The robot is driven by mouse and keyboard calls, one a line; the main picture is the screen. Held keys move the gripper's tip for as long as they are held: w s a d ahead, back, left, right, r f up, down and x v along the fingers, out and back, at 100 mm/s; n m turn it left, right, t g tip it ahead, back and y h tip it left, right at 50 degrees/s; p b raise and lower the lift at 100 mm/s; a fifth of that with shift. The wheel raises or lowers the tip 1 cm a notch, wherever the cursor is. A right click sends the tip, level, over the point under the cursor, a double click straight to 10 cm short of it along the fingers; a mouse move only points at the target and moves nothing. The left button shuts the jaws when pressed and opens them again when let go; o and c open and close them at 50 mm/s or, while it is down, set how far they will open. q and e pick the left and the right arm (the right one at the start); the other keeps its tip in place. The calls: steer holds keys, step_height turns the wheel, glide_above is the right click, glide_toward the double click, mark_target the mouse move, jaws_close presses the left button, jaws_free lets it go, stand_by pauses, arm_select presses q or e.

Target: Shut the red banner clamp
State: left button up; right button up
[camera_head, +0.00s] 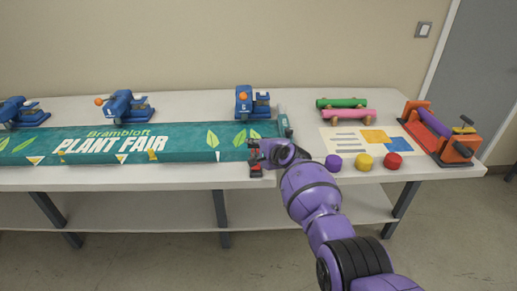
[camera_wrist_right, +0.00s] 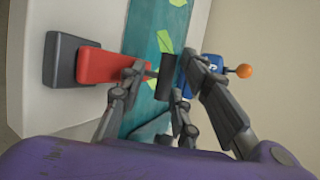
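The red banner clamp (camera_head: 256,172) sits at the table's front edge, by the banner's right end, mostly hidden behind my right gripper (camera_head: 262,154). In the right wrist view its red body (camera_wrist_right: 104,67) stands on a dark grey block. My right gripper (camera_wrist_right: 168,72) reaches over it there, fingers apart. A short dark bar (camera_wrist_right: 166,78) shows between the fingers; I cannot tell whether they touch it. Whether the clamp's jaw is open is unclear. The green plant fair banner (camera_head: 110,144) lies flat along the table. My left gripper is not in view.
Several blue clamps, one (camera_head: 251,102) behind the banner's right part, line the back. Purple, yellow and red (camera_head: 393,161) round pieces stand right of my arm. A printed sheet (camera_head: 365,141), pink and green rolls, and an orange device (camera_head: 441,134) occupy the right end.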

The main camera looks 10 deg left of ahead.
steer(key=shift+o, duration=0.2)
steer(key=shift+w+a+r, duration=0.4)
steer(key=shift+w+r, duration=0.15)
steer(key=shift+r, duration=0.25)
steer(key=shift+o, duration=1)
steer(key=shift+w+a+f, duration=0.1)
steer(key=shift+w+f, duration=0.05)
steer(key=shift+o, duration=0.6)
steer(key=shift+f, duration=0.15)
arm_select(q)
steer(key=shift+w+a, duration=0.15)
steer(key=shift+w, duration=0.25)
arm_select(e)
steer(key=shift+c, duration=0.2)
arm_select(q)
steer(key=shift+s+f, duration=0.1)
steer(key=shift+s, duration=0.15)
arm_select(e)
steer(key=shift+f, duration=0.15)
steer(key=shift+c, duration=0.5)
